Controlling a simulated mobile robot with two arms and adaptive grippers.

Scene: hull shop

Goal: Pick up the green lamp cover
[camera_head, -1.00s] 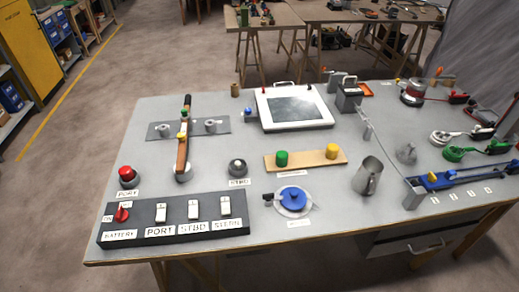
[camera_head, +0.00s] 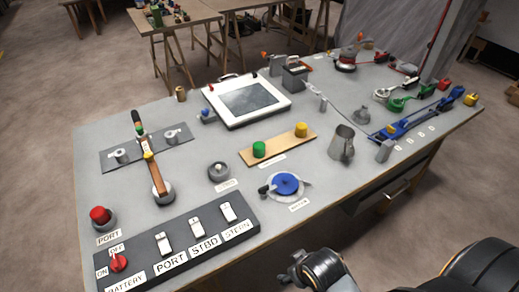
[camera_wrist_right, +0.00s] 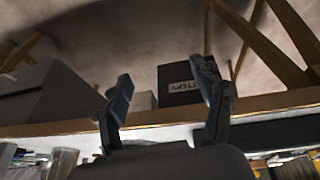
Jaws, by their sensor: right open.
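The green lamp cover (camera_head: 259,149) is a small round cap near the left end of a wooden strip (camera_head: 278,145) on the workbench. A yellow cover (camera_head: 301,130) stands near the strip's right end. My right gripper (camera_wrist_right: 165,97) is open in the right wrist view, with nothing between its fingers. It faces the bench edge and the space by it, and the green cover cannot be made out there. In the head view my right arm shows at the bottom right, in front of the bench and apart from the green cover. My left gripper is not in view.
A blue-topped round fitting (camera_head: 287,184) and a metal jug (camera_head: 342,142) stand near the strip. A switch panel (camera_head: 184,247) lies along the front left edge. A white-framed panel (camera_head: 247,101) is behind. A black labelled box (camera_wrist_right: 180,84) shows in the wrist view.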

